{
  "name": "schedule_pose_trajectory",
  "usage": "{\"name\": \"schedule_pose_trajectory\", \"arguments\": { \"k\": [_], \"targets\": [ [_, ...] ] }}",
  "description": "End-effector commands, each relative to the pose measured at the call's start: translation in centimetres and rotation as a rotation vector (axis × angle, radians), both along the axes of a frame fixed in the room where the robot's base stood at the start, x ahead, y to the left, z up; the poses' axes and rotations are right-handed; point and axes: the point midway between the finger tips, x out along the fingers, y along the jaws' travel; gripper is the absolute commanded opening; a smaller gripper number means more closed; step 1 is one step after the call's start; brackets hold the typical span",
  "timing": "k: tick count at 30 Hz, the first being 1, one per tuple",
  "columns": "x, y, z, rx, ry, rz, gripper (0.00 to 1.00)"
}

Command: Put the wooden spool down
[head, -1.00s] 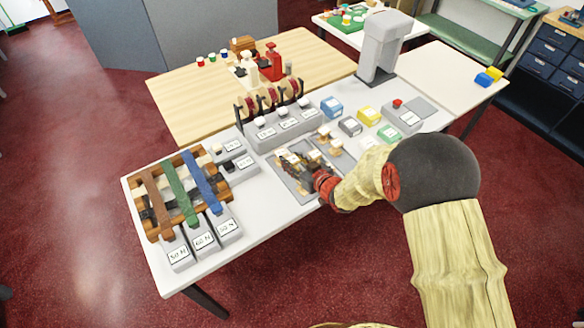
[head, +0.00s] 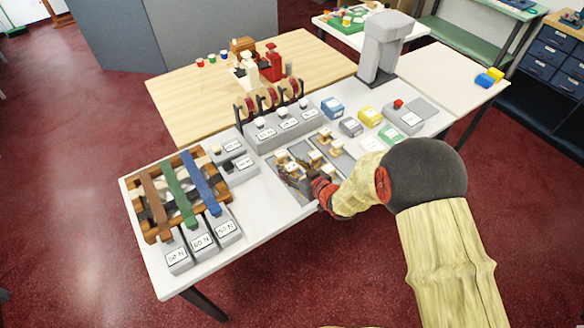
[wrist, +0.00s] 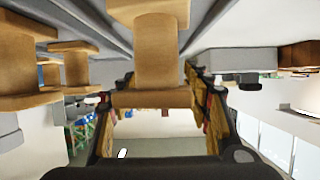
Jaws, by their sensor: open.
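In the wrist view a wooden spool (wrist: 157,55) stands with its far end towards the grey surface, which appears at the top of that picture. Its near flange lies between the two fingers of my gripper (wrist: 160,92). The fingers are open, one on each side, with the spool not clamped. In the head view my gripper (head: 291,170) is low over the near grey tray (head: 303,197) at the table's front edge. The gripper largely hides the spool there.
More wooden spools (wrist: 78,65) stand beside it at the left in the wrist view; some (head: 326,133) show on the neighbouring grey tray (head: 348,160) in the head view. Weight-marked blocks (head: 202,243) and a strap rack (head: 151,226) stand left. Spool holders (head: 268,101) stand behind.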

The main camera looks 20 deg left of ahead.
Motion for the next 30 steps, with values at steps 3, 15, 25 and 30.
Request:
{"name": "schedule_pose_trajectory", "arguments": {
  "k": [3, 15, 25, 30],
  "targets": [
    [0.0, 0.0, 0.0, 0.0, 0.0, 0.0, 0.49],
    [-1.4, -1.8, 1.5, 0.0, 0.001, -0.001, 0.49],
    [-5.4, -6.5, 4.0, 0.0, 0.0, -0.002, 0.49],
    [-6.7, -7.9, 4.7, 0.0, 0.0, -0.001, 0.49]
  ]
}}
